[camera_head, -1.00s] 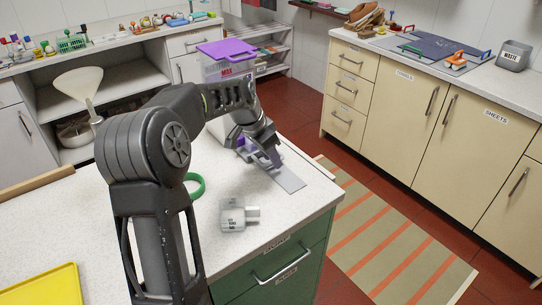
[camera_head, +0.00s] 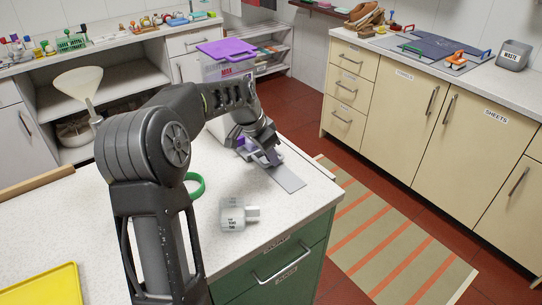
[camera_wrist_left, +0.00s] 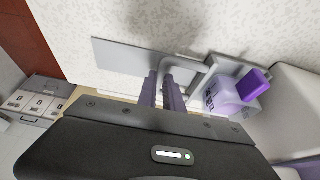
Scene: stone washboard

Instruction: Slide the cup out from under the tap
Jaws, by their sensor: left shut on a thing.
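My left gripper (camera_head: 266,160) is low over the counter, beside the purple-lidded dispenser (camera_head: 222,68). In the left wrist view its two fingers (camera_wrist_left: 163,92) are shut on the curved grey handle (camera_wrist_left: 183,63) of what looks like the cup, a grey-walled piece (camera_wrist_left: 228,63). The purple tap (camera_wrist_left: 254,84) is close beside and over the cup, with a pale labelled part (camera_wrist_left: 216,97) next to it. In the head view my arm and gripper hide most of the cup. My right gripper is not in view.
A flat grey strip (camera_head: 288,183) lies by the gripper, near the counter's right edge. A pale labelled block (camera_head: 233,218) and a green ring (camera_head: 195,186) lie on the counter. A yellow tray (camera_head: 45,288) is at the front left. Clear counter surrounds the block.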

